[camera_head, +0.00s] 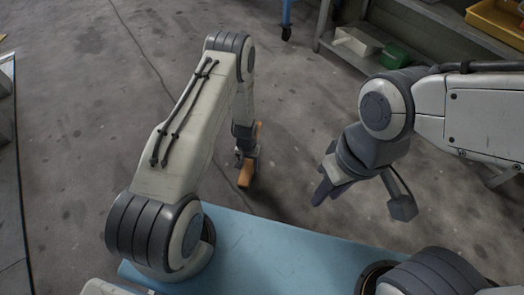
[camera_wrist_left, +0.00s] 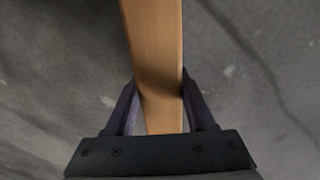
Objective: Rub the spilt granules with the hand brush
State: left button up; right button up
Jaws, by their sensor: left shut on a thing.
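My left gripper (camera_head: 246,160) is shut on the wooden handle of the hand brush (camera_head: 246,174), low over the grey floor. The left wrist view shows the wooden handle (camera_wrist_left: 153,45) between the two dark fingers of my left gripper (camera_wrist_left: 157,95), running up out of the picture. The brush's bristles are hidden or out of view. I cannot make out any spilt granules in either view. My right gripper (camera_head: 327,186) hangs empty over the floor to the right; its fingers look close together, and I cannot tell whether they are open.
A metal shelf (camera_head: 425,20) at the upper right holds a yellow tray (camera_head: 497,20), a white bin (camera_head: 357,41) and a green bin (camera_head: 393,56). A blue leg on a castor (camera_head: 286,32) stands at the top. The floor (camera_head: 90,100) has a dark cable-like line and is otherwise largely clear.

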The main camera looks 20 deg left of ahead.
pick_arm(q)
jog(key=shift+s+d+f, duration=0.1)
jog(key=shift+s+d, duration=0.15)
jog(key=shift+d, duration=0.05)
notch_tip(320, 180, up, 3)
jog(key=shift+f+p, duration=0.2)
jog(key=shift+p, duration=0.8)
notch_tip(320, 180, up, 5)
jog(key=p, duration=0.5)
jog(key=shift+r, duration=0.15)
